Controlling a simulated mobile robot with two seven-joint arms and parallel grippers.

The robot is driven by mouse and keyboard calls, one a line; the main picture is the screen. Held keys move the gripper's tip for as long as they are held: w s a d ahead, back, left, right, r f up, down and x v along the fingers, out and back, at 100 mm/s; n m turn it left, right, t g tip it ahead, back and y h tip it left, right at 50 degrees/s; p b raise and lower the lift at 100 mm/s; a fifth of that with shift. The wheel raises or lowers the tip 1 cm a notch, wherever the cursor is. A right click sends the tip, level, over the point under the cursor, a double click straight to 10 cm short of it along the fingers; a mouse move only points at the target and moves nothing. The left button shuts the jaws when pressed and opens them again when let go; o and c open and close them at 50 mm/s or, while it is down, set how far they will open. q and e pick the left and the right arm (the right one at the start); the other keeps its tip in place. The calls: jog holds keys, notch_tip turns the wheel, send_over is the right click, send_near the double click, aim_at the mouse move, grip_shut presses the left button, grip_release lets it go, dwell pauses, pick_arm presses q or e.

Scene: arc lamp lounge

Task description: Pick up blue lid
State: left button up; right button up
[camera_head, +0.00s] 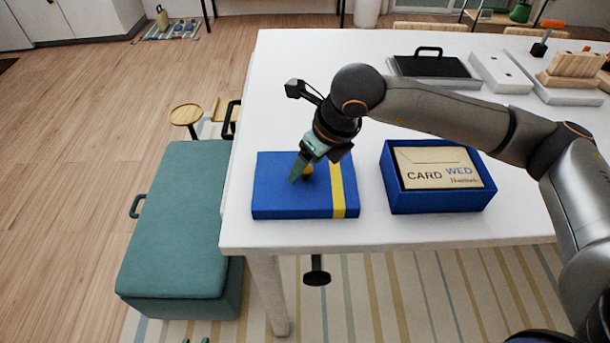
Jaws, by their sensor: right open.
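The blue lid (280,195) lies flat on the white table near its left front corner. My right gripper (302,170) reaches in from the right, pointing down over the lid at the knob. Its jaws are open; I cannot tell whether they touch the knob. An open blue box (440,200) stands right of the lid, with a card marked "CARD WED" in it.
The white table (370,232) is clear around the lid. A black-handled case (432,68), white blocks and a wooden rack (573,66) stand at the back right. A teal bench (180,215) and a small round wooden stand (185,114) are left of the table.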

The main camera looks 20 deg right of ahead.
jog(key=shift+w+a+f, duration=0.1)
jog(key=shift+w+f, duration=0.05)
jog(key=shift+f, duration=0.25)
jog(key=shift+c, duration=0.2)
grip_shut()
